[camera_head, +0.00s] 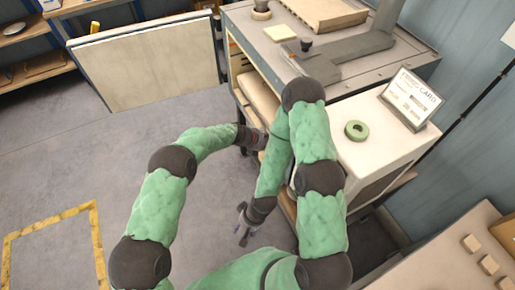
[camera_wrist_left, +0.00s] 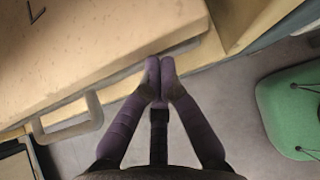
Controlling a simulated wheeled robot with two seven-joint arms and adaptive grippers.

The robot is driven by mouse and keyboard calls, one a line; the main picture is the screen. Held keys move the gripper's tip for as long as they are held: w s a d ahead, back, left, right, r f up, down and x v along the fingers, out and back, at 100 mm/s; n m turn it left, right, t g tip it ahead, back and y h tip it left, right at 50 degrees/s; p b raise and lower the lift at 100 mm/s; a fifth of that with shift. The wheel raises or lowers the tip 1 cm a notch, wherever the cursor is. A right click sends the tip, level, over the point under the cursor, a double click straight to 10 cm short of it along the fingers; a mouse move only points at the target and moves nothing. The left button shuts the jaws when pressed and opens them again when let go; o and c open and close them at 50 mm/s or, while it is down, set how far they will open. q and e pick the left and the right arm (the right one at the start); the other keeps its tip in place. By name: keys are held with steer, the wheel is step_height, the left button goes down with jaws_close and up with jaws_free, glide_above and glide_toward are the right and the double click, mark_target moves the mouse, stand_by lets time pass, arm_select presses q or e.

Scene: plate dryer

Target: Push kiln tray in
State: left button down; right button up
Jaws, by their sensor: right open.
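The kiln tray, a pale beige slab (camera_wrist_left: 100,40), fills the upper left of the left wrist view, with a grey loop handle (camera_wrist_left: 90,118) at its front. In the head view a pale slab (camera_head: 258,97) shows in the kiln's (camera_head: 250,30) open front. My left gripper (camera_wrist_left: 160,68) is shut and empty, its purple fingertips together at the tray's front edge; I cannot tell whether they touch. In the head view its fingers are mostly hidden behind my right arm. My right gripper (camera_head: 242,232) is open and empty, low over the floor.
The kiln door (camera_head: 150,60) stands swung open to the left. A white cabinet (camera_head: 370,160) with a green ring (camera_head: 356,130) and a card sign (camera_head: 411,99) stands right of my arms. Shelves (camera_head: 30,40) are at the far left.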

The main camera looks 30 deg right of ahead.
arm_select(q)
steer(key=d, duration=0.5)
steer(key=shift+d+r, duration=0.1)
steer(key=shift+d, duration=0.1)
arm_select(e)
steer(key=shift+r, duration=0.25)
